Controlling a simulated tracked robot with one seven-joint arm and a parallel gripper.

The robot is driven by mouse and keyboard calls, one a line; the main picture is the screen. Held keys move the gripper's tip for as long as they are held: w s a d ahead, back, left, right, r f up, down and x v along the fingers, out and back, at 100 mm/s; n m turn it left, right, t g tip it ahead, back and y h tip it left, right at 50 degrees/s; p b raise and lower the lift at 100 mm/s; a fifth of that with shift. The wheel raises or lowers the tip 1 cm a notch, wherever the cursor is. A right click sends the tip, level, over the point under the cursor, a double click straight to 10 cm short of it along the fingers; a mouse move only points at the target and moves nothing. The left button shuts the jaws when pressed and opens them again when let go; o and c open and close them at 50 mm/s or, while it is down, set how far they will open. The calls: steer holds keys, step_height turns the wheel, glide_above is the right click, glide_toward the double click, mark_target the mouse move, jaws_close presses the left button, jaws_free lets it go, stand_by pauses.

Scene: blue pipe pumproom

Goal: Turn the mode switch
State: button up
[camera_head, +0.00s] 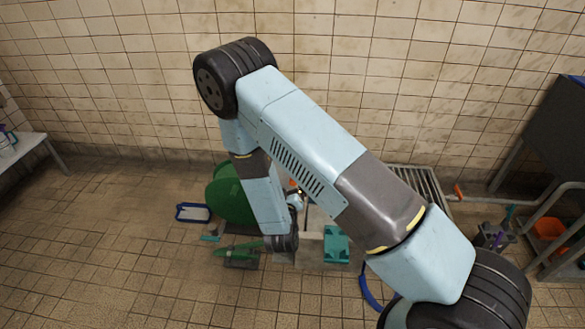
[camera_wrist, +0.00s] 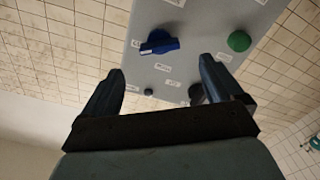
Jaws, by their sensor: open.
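In the wrist view a grey control panel (camera_wrist: 185,65) with small white labels fills the upper middle. A blue switch knob with a bar handle (camera_wrist: 159,42), likely the mode switch, sits on it, its bar nearly level in the picture. The labels are too small to read. My gripper (camera_wrist: 163,64) is open and empty, its two dark fingers pointing at the panel. The blue knob shows between and beyond the fingertips, apart from them. In the head view my arm hides the panel, and my gripper cannot be made out.
The panel also bears a green button (camera_wrist: 239,41) near the right finger and a dark knob (camera_wrist: 196,94) partly behind that finger.

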steer(key=w, duration=0.8)
steer(key=shift+w+d, duration=0.2)
steer(key=shift+d, duration=0.05)
steer(key=c, duration=1)
